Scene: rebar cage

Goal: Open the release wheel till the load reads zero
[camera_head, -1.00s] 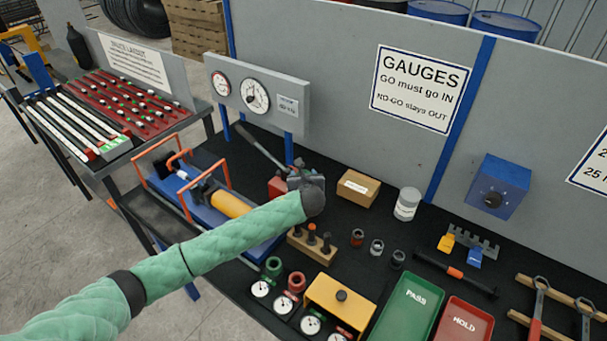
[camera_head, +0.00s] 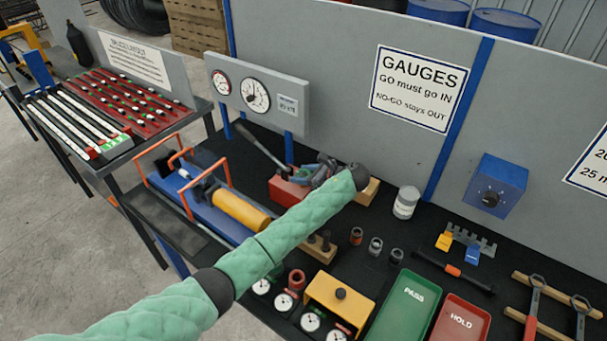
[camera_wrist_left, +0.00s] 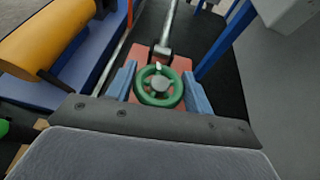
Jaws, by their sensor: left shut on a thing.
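The green release wheel (camera_wrist_left: 145,97) shows in the left wrist view, on a red pump block (camera_wrist_left: 148,55). My left gripper (camera_wrist_left: 160,88) has its two blue fingers on either side of the wheel and is shut on it. In the head view my left gripper (camera_head: 318,174) is at the red pump block (camera_head: 285,191), and my wrist hides part of that area. The load gauge panel (camera_head: 293,88) stands behind, with a large dial (camera_head: 255,95) and a smaller dial (camera_head: 221,82). Their readings are too small to tell. My right gripper is not in view.
A blue press with a yellow cylinder (camera_head: 241,211) lies left of the pump. The pump's lever (camera_head: 262,146) leans up behind it. A white can (camera_head: 406,202), a yellow gauge stand (camera_head: 338,300) and green PASS (camera_head: 408,300) and red HOLD (camera_head: 461,322) trays lie to the right.

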